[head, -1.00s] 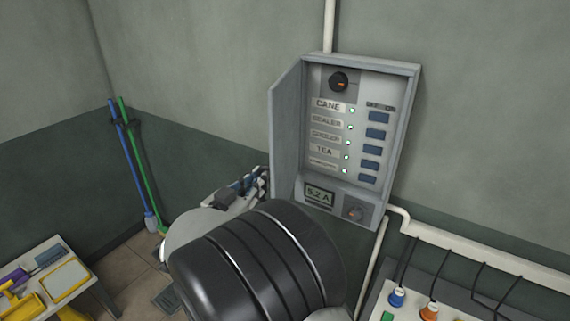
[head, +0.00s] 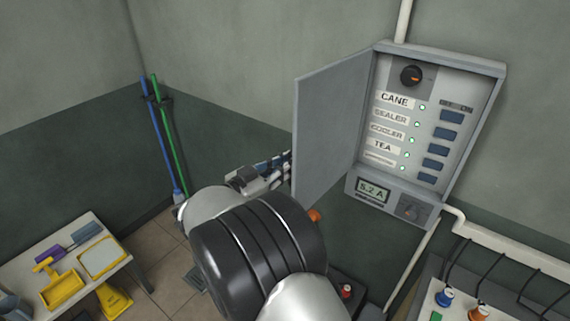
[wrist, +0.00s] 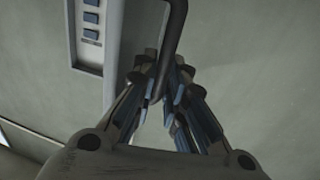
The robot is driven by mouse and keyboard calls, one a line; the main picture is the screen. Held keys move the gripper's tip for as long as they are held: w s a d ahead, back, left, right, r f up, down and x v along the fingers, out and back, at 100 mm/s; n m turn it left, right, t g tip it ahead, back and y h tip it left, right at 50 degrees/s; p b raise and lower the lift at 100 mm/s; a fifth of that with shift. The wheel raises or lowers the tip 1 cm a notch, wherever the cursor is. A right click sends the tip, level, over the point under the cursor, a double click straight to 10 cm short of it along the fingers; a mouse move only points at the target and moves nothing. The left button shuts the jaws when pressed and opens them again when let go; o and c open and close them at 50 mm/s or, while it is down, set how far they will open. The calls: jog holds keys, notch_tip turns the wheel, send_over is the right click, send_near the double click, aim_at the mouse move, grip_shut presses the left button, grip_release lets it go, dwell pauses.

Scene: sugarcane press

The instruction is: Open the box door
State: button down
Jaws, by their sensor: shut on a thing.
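The grey wall box (head: 440,130) shows in the head view with its door (head: 328,130) hinged on the left and standing well open, swung out to the left. Inside are labelled rows with green lights and blue switches. The box's blue switches (wrist: 91,20) also show at the upper left of the wrist view. My gripper (head: 276,168) is at the door's outer left edge, partly hidden behind my own arm. In the wrist view my gripper (wrist: 163,80) is shut on a dark curved handle (wrist: 176,32). The handle is hidden in the head view.
A table (head: 130,250) with yellow trays and scoops stands at the lower left. Blue and green poles (head: 165,135) lean in the corner. A panel with coloured knobs (head: 445,297) is at the lower right, below a white conduit (head: 510,245).

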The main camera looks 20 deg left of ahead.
jog(key=shift+w+d+r, duration=0.15)
jog(key=shift+r, duration=0.35)
jog(key=c, duration=1.6)
grip_release()
jog(key=shift+w, duration=0.1)
jog(key=shift+c, duration=0.2)
jog(key=shift+f, duration=0.1)
jog(key=v, duration=1.2)
jog(key=shift+f, duration=0.3)
